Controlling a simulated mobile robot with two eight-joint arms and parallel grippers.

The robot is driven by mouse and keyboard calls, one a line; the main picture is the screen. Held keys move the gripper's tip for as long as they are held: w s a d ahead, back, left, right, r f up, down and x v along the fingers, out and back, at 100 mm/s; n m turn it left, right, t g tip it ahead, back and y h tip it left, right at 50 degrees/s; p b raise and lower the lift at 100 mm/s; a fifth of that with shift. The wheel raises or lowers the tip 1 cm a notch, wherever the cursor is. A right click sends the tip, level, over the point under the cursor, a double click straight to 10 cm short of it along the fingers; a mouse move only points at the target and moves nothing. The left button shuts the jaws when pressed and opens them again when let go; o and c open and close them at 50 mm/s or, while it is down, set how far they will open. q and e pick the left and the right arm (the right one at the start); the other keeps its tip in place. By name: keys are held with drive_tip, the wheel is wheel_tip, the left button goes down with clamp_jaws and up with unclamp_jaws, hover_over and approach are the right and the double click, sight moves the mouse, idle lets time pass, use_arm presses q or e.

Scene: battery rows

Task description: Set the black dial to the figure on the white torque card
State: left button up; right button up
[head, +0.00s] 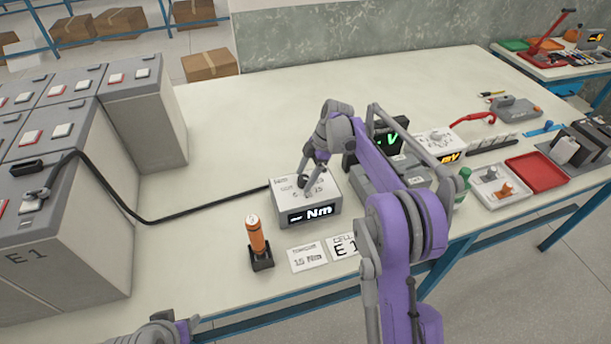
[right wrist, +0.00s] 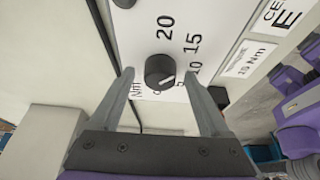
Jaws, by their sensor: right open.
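The black dial (right wrist: 160,72) sits on the white top of a grey box (head: 296,214) whose front display reads dashes and "Nm". Figures 5, 10, 15 and 20 ring the dial. Its white mark lies on the side of the 5 and 10; I cannot tell the exact figure. The white torque card (head: 307,257) reads 15 Nm and lies in front of the box. My right gripper (right wrist: 157,77) is open, with one finger on each side of the dial, apart from it in the wrist view. My left gripper (head: 188,327) shows only partly at the bottom edge.
A black cable (head: 180,217) runs from the battery row (head: 60,230) to the box. An orange-handled tool (head: 256,236) stands in a black holder. A cell card (head: 343,246) lies beside the torque card. Meters and a red tray (head: 537,172) stand right; the table behind is clear.

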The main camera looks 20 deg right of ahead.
drive_tip(key=v, duration=1)
drive_tip(key=shift+d+r+p, duration=0.25)
drive_tip(key=shift+r+p, duration=0.1)
drive_tip(key=shift+p, duration=0.05)
drive_tip(key=s+a+r+m+t+h, duration=0.1)
drive_tip(key=s+a+r+m, duration=0.1)
drive_tip(key=s+m, duration=0.45)
drive_tip(key=s+a+r+m+t+h, duration=0.1)
drive_tip(key=s+a+m+t+h, duration=0.15)
drive_tip(key=s, duration=0.75)
drive_tip(key=s+f+m+t, duration=0.1)
drive_tip(key=s+f+m, duration=0.3)
drive_tip(key=s, duration=0.5)
drive_tip(key=s+f+m+t, duration=0.1)
drive_tip(key=s+f+m, duration=0.4)
drive_tip(key=s, duration=0.4)
drive_tip(key=shift+h, duration=0.45)
